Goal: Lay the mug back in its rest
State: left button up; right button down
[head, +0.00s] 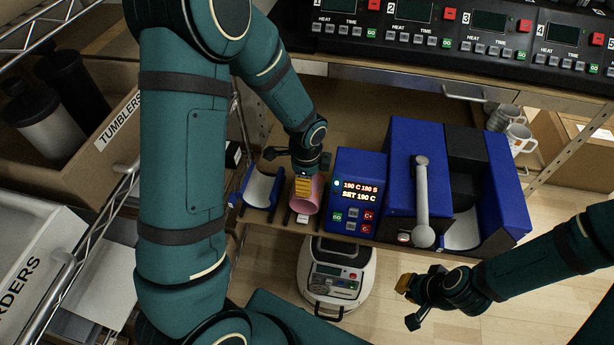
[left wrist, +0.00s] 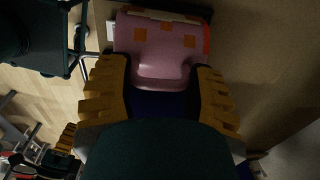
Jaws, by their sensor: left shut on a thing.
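A pink mug (head: 309,196) with orange squares is by the shelf's front edge, tilted on its side, its open end toward the front. In the left wrist view the mug (left wrist: 150,48) shows its handle between the yellow fingers. My left gripper (head: 303,182) is shut on the mug; it also shows in the left wrist view (left wrist: 155,95). A blue cradle with a pale curved lining (head: 260,188) stands just left of the mug. Whether the mug touches anything below is hidden. My right gripper (head: 408,302) is open and empty, out in front of the shelf.
A blue control box (head: 357,190) stands close right of the mug, showing 190 C. Beyond it is the blue press (head: 412,170) with a grey lever (head: 422,195). White mugs (head: 519,135) stand at the back right. A tumblers box (head: 110,140) is at left.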

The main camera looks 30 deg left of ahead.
pick_arm(q)
jog(key=shift+f, duration=0.45)
jog(key=o, duration=1.5)
jog(key=shift+o, duration=0.2)
jog(key=shift+r, duration=0.15)
jog(key=shift+r+p, duration=2.05)
jog(key=shift+r, duration=0.6)
jog(key=shift+r+p, duration=0.9)
jog(key=shift+r, duration=0.35)
